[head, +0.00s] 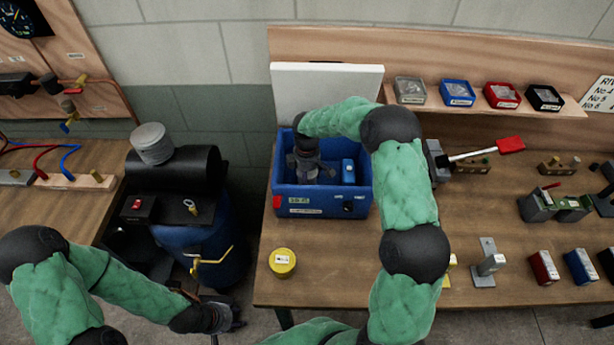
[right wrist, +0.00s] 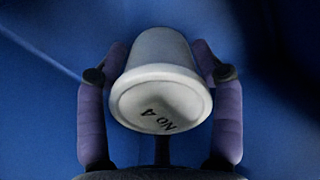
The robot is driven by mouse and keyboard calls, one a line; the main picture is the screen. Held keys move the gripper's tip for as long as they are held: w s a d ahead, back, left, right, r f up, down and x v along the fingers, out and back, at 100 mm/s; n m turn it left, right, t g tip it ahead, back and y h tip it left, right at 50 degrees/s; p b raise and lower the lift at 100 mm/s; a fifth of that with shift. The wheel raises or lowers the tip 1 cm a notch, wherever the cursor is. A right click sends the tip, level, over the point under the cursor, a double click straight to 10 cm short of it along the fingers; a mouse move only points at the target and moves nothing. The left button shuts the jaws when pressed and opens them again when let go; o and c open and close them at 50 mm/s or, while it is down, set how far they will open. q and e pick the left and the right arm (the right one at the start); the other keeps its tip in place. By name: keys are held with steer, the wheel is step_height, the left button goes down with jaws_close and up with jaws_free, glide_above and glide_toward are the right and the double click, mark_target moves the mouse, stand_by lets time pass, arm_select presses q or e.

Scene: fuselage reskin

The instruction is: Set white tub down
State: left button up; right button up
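The white tub (right wrist: 162,85) shows in the right wrist view, held between the two fingers of my right gripper (right wrist: 160,75). Its round end, marked "No 4", faces the camera, and blue surrounds it. In the head view my right gripper (head: 311,172) reaches down inside the blue bin (head: 318,201). The gripper and arm hide the tub there, and I cannot tell whether it touches the bin floor. My left gripper (head: 222,318) is low at the left, over the floor and away from the bin; its fingers are too dark to read.
The bin has raised walls, an upright white lid (head: 325,88) behind and a blue item (head: 348,171) inside. A yellow tub (head: 282,262) stands in front on the bench. A blue tank (head: 205,255) stands at left. Tools and blocks fill the bench's right side.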

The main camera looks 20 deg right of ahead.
steer(key=shift+o, duration=0.4)
steer(key=shift+r, duration=0.1)
steer(key=shift+r, duration=0.35)
step_height(320, 180, up, 11)
steer(key=shift+r+p, duration=0.2)
steer(key=shift+p, duration=0.6)
